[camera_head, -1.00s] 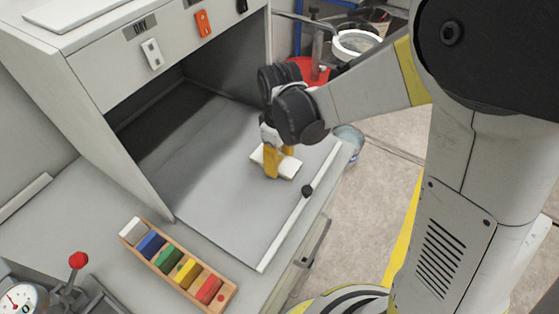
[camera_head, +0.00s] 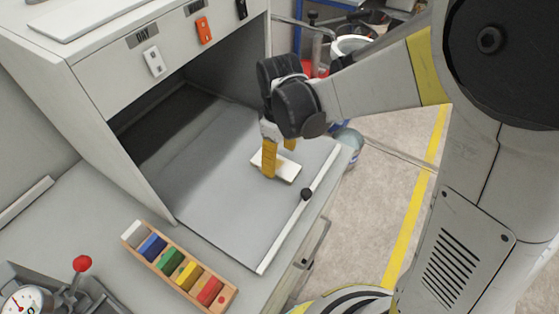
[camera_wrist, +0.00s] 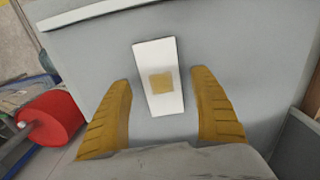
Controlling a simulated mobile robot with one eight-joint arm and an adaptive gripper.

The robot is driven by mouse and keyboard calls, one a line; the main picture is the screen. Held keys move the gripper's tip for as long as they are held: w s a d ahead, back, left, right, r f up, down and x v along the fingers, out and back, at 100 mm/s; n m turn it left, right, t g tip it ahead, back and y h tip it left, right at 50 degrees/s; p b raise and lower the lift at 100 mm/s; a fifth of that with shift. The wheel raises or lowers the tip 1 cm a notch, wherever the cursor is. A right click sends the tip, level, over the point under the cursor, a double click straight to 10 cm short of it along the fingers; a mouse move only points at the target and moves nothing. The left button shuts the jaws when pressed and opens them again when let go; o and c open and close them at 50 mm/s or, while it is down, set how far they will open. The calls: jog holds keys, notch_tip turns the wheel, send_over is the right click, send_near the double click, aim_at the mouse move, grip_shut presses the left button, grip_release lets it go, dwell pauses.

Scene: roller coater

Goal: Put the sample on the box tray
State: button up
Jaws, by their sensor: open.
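The sample, a flat white plate (camera_head: 286,169) with a tan square in its middle, lies on the grey box tray (camera_head: 222,178) near its right side. The plate also shows in the wrist view (camera_wrist: 157,56), flat on the grey surface between my fingers. My gripper (camera_head: 279,160) is open just above the plate, with yellow fingers pointing down. In the wrist view, my gripper (camera_wrist: 161,80) has one finger on each side of the plate, with a gap on both sides. The near finger hides part of the plate in the head view.
The box (camera_head: 100,62) stands open behind the tray, with coloured switches on its front. A wooden rack (camera_head: 180,268) of coloured blocks stands on the bench at lower left. The tray's middle is clear.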

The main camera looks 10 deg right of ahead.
aim_at(280, 166)
notch_tip(280, 166, up, 9)
jog(key=p, duration=0.3)
jog(key=s+d+r+m+t, duration=0.7)
jog(key=s+d+m, duration=0.3)
jog(key=d, duration=0.3)
jog(key=shift+s+d, duration=0.25)
jog(key=shift+s, duration=0.15)
